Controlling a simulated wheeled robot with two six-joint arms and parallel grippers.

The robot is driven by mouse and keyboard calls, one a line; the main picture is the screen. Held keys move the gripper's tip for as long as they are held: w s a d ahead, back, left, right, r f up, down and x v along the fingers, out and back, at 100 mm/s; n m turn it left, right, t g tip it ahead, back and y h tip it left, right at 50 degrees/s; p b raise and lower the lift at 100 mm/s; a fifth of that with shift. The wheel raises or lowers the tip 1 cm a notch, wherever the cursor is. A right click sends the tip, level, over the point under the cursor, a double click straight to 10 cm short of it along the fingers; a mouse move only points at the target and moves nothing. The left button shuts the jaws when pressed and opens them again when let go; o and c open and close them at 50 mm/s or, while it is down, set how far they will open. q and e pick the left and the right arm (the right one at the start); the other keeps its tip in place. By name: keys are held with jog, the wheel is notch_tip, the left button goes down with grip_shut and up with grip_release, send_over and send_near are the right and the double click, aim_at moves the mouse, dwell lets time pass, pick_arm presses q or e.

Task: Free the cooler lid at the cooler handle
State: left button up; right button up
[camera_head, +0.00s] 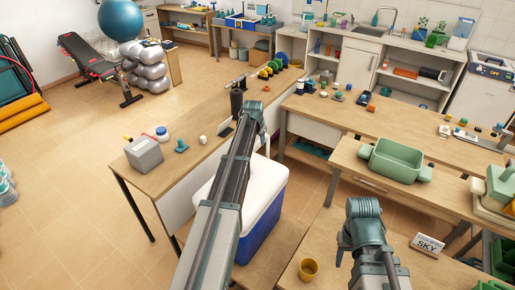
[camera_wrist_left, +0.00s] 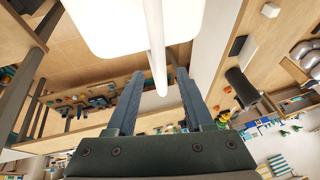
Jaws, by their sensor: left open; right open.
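The cooler is a blue box (camera_head: 262,224) with a white lid (camera_head: 268,180), standing low in the middle of the head view, partly hidden by my left arm. In the left wrist view the white underside or face of the cooler (camera_wrist_left: 105,25) fills the top. A white bar, seemingly the cooler handle (camera_wrist_left: 158,60), runs down from the top between the fingers of my left gripper (camera_wrist_left: 161,82). The fingers are open, one each side of the bar; contact cannot be told. In the head view my left gripper is hidden behind its arm. My right gripper does not show, only its arm.
A wooden bench (camera_head: 190,160) with a grey box (camera_head: 144,154) and small items stands behind and left of the cooler. A green tub (camera_head: 396,160) sits on a table to the right.

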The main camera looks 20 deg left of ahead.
pick_arm(q)
jog(key=shift+b+x, duration=0.55)
jog(key=shift+x, duration=0.6)
jog(key=shift+r, duration=0.1)
jog(key=shift+c, duration=0.3)
grip_shut()
